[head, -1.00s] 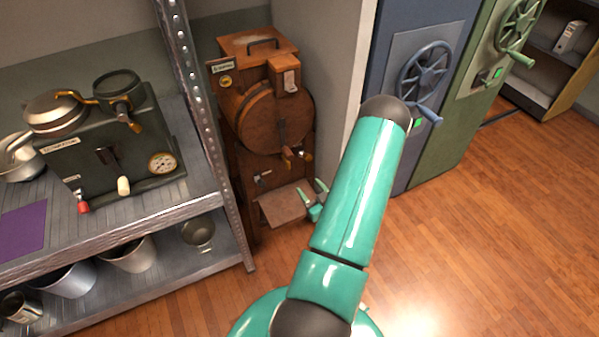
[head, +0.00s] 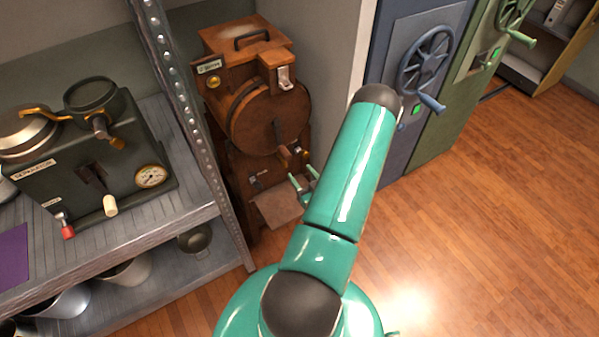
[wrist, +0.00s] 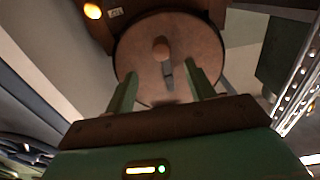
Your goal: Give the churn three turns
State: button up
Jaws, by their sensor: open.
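The churn (head: 262,122) is a wooden drum in a brown wooden frame, with a crank on its round front face. The crank's wooden handle (head: 284,156) sits at the lower right of that face in the head view. In the wrist view the churn's round face (wrist: 140,66) lies straight ahead, and the handle (wrist: 161,48) shows end-on. My gripper (head: 305,181) is open and empty, just below and right of the handle in the head view. In the wrist view its two green fingers (wrist: 163,80) stand apart, with the handle beyond the gap between them. I see no contact.
A blue cabinet with a handwheel (head: 425,68) and a green cabinet (head: 470,90) stand to the right. The wooden floor (head: 480,230) at right is clear.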

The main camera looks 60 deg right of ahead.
aim_at(288, 158)
jog(key=shift+x, duration=5.35)
jog(key=shift+w+a, duration=0.1)
jog(key=shift+w, duration=0.05)
jog(key=shift+c, duration=0.4)
jog(key=c, duration=0.8)
jog(key=shift+o, duration=0.2)
